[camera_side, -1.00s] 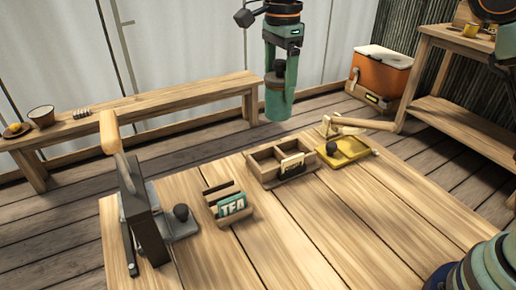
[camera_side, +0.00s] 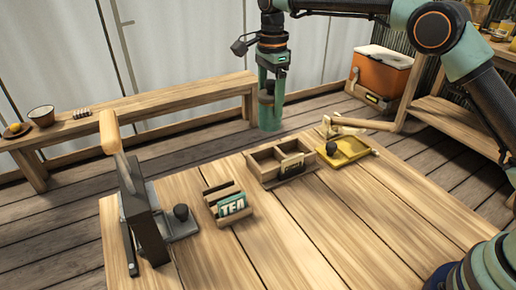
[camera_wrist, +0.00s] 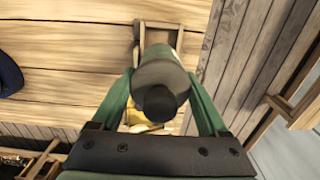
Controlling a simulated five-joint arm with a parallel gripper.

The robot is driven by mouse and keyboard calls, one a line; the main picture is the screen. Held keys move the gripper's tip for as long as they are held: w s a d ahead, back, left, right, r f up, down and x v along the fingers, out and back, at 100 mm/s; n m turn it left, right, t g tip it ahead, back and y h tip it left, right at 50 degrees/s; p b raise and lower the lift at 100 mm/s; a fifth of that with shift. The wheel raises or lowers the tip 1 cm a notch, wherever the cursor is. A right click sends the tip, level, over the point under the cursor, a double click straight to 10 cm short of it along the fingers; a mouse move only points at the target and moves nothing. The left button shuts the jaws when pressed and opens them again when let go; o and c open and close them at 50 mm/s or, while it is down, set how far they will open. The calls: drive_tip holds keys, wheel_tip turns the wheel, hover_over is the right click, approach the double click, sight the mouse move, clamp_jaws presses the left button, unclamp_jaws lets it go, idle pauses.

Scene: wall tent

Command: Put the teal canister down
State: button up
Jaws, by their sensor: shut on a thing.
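The teal canister (camera_side: 269,118) hangs upright in my gripper (camera_side: 271,98), above the far edge of the wooden table. It appears behind the divided wooden box (camera_side: 268,176) in the side view, with clear air below it. My gripper is shut on it, with the green fingers on either side. In the wrist view the canister (camera_wrist: 163,62) sits between the fingers, its dark knob (camera_wrist: 157,103) towards the camera. It hides part of the wooden box and the yellow tray there.
A yellow tray (camera_side: 358,155) with a dark ball and a wooden-handled tool stand right of the box. A TEA holder (camera_side: 229,206) and a dark upright device (camera_side: 143,218) stand left. The near middle tabletop is clear.

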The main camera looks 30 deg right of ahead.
wheel_tip(320, 180, down, 14)
drive_tip(key=shift+r, duration=0.15)
idle(0.3)
drive_tip(key=o, duration=1.4)
